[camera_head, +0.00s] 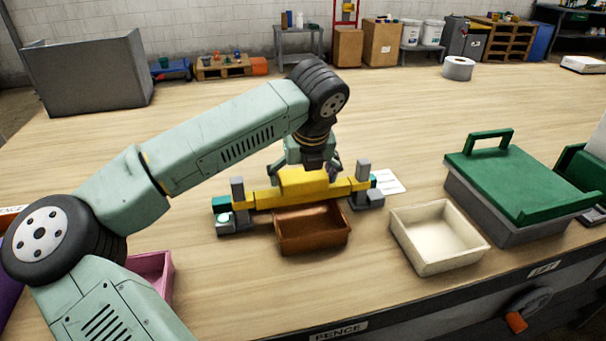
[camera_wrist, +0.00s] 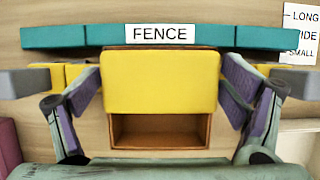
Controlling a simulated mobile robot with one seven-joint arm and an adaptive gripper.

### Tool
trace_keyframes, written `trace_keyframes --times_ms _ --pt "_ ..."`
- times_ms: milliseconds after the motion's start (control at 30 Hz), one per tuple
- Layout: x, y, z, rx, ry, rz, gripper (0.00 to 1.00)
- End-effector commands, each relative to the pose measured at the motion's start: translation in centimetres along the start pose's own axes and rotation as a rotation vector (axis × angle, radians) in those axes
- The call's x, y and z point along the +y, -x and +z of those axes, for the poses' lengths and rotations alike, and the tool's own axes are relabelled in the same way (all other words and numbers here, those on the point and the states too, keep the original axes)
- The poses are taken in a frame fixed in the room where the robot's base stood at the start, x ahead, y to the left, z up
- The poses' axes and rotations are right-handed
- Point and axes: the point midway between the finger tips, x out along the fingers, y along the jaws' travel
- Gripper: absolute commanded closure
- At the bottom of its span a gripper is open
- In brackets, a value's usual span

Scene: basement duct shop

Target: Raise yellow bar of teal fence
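The yellow bar (camera_head: 262,198) runs across the fence between two grey uprights, with a taller yellow block (camera_head: 303,182) at its middle. The fence's teal strip (camera_wrist: 60,36) shows behind the bar in the wrist view, with a white FENCE label (camera_wrist: 160,34). My gripper (camera_head: 304,172) is over the middle block, pointing down. In the wrist view its two fingers stand on either side of the yellow block (camera_wrist: 160,82), close against its edges. I cannot tell whether the pads press on it.
A brown bin (camera_head: 312,231) sits in front of the fence, partly under the bar. A cream bin (camera_head: 438,237) and a grey box with a green lid (camera_head: 515,180) stand to the right. A pink bin (camera_head: 152,270) is at the left. The table behind the fence is largely clear.

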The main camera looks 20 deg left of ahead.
Motion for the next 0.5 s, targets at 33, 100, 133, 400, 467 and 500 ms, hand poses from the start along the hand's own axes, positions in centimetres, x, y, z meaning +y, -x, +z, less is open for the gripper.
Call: trace_keyframes --times_ms 33,100,133,400,467,500 --pt "0.00 0.02 0.01 0.000 0.000 0.000 0.16" --pt "0.00 0.02 0.01 0.000 0.000 0.000 0.21" --pt "0.01 0.02 0.01 0.000 0.000 0.000 0.23" --pt "0.02 0.03 0.02 0.000 0.000 0.001 0.41" --pt "0.02 0.03 0.02 0.000 0.000 0.001 0.45" --pt "0.03 0.03 0.02 0.000 0.000 0.001 0.47"
